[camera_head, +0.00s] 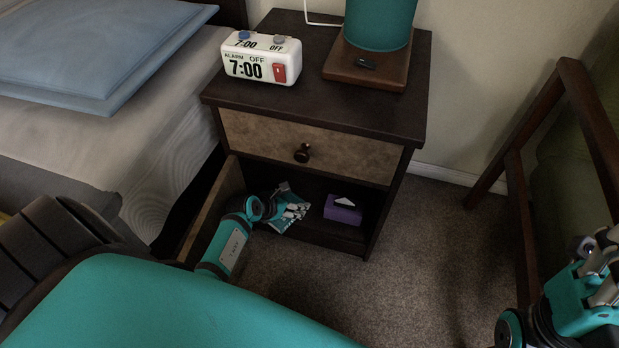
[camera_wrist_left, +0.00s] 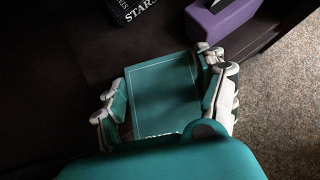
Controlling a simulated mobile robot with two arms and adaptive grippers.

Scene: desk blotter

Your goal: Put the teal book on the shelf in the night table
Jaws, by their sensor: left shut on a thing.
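The teal book (camera_wrist_left: 163,92) is between the fingers of my left gripper (camera_wrist_left: 166,84) in the left wrist view, its flat cover facing the camera. In the head view, my left gripper (camera_head: 291,207) is at the open front of the night table's lower shelf, shut on the book (camera_head: 279,226), which is partly hidden by the fingers. The night table (camera_head: 317,116) is dark wood, with its shelf compartment below a drawer. I cannot tell whether the book touches the shelf floor. My right gripper (camera_head: 602,268) is at the right edge, away from the table, its fingers partly cut off.
A purple tissue box (camera_head: 342,210) stands on the shelf, right of my left gripper. A dark book (camera_wrist_left: 133,10) lies farther in. The door (camera_head: 207,212) is open on the left. An alarm clock (camera_head: 262,59) and lamp (camera_head: 379,24) stand on top. A bed (camera_head: 120,135) is left.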

